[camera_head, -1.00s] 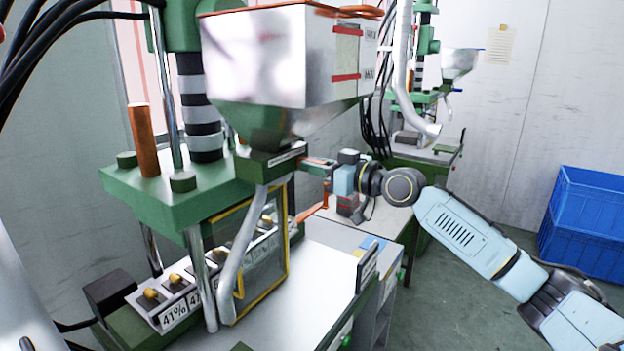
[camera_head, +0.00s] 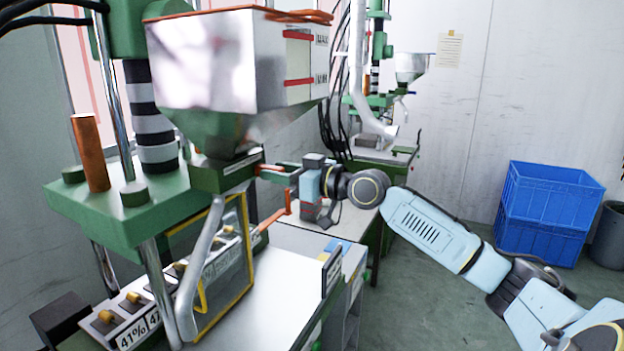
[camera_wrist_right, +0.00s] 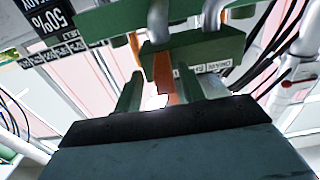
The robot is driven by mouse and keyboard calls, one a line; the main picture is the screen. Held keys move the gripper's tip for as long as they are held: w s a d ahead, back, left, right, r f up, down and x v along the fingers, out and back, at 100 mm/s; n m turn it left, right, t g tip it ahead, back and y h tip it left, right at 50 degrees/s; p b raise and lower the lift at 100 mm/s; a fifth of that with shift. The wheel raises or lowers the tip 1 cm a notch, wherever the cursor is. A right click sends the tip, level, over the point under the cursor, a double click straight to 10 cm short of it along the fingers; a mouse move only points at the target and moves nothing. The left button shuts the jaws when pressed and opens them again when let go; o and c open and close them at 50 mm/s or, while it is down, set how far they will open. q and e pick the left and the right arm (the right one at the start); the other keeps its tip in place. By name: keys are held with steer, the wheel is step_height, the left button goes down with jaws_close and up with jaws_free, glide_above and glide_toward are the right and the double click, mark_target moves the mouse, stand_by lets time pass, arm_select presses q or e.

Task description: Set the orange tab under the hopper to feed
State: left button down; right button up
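The orange tab (camera_wrist_right: 164,72) shows in the right wrist view, sticking out from the green block (camera_wrist_right: 205,50) under the hopper. In the head view the hopper (camera_head: 205,95) is a large metal box with a funnel, above the green block (camera_head: 222,172). My right gripper (camera_head: 274,171) is at the right side of this block, level with it. In the right wrist view its two fingers (camera_wrist_right: 158,92) stand on either side of the tab, with a visible gap on the left. The tab is mostly hidden by the gripper in the head view. My left gripper is not in view.
An orange lever (camera_head: 272,219) and a yellow-framed guard (camera_head: 225,270) are below the gripper. A white worktop (camera_head: 265,300) lies beneath. A second machine (camera_head: 385,150) is behind. Blue crates (camera_head: 548,212) stand at the right, with clear floor between.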

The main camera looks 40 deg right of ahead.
steer(key=b+v, duration=0.4)
steer(key=v, duration=0.8)
stand_by(0.5)
